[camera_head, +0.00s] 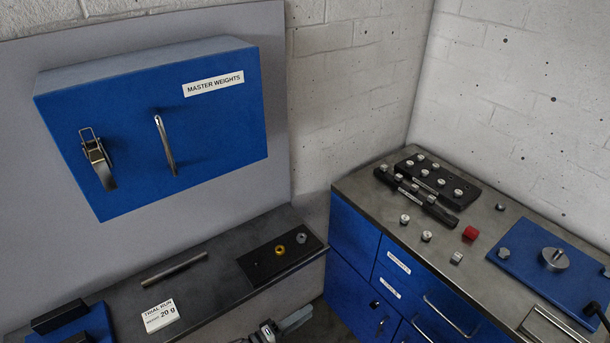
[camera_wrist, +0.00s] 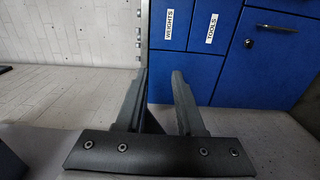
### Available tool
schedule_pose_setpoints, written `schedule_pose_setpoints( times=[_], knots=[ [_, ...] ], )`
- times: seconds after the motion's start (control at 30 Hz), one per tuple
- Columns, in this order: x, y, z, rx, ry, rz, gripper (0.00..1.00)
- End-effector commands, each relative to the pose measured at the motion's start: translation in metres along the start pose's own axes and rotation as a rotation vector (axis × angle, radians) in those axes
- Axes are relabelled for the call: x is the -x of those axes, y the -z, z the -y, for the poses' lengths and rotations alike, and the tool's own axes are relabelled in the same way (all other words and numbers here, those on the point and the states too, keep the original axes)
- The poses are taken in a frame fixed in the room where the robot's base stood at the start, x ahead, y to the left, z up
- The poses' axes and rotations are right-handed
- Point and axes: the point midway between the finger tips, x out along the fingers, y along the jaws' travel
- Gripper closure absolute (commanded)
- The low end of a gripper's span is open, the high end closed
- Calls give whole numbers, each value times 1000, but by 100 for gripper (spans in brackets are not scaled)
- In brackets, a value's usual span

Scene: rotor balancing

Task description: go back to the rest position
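My gripper (camera_head: 290,323) shows at the bottom edge of the head view, low in front of the left bench and left of the drawer cabinet. Most of my arm is out of the frame. In the wrist view my gripper (camera_wrist: 158,84) has its two dark fingers apart, with a gap between them and nothing held. Beyond the fingers are the blue drawer fronts (camera_wrist: 200,68) with WEIGHTS and TOOLS labels.
A closed blue MASTER WEIGHTS cabinet (camera_head: 215,130) hangs above the left bench (camera_head: 215,262). That bench bears a metal rod (camera_head: 174,269), a trial run card (camera_head: 160,315) and a black plate (camera_head: 262,266).

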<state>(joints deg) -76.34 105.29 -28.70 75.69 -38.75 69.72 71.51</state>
Motion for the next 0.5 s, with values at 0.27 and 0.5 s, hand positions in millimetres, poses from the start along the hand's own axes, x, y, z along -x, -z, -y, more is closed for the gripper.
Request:
schedule_pose_setpoints(
  times=[0.27, 0.5],
  knots=[
    [-3, 5, -8, -7, 149, 192, 62],
    [-9, 6, -26, -22, 350, 384, 62]
  ],
)
